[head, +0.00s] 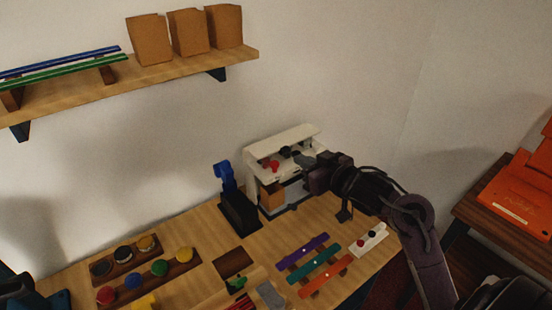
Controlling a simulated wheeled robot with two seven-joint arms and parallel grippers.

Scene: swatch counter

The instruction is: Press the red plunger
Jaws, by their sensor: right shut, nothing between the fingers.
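A white machine (250,178) stands against the wall at the back of the counter. A small red plunger (273,166) shows on its front ledge, with a black knob (285,151) to its right. My right gripper (303,162) reaches in from the right, shut and empty, with its tips at the machine just right of the red plunger. I see a small gap between tips and plunger, but depth is hard to judge. My left gripper is not clearly visible.
A dark stand with a blue top (226,176) is left of the machine. A white block with a red button (371,239) and coloured bars (315,263) lie in front. Trays of coloured knobs (148,281) are at left. A wooden shelf (190,72) hangs above.

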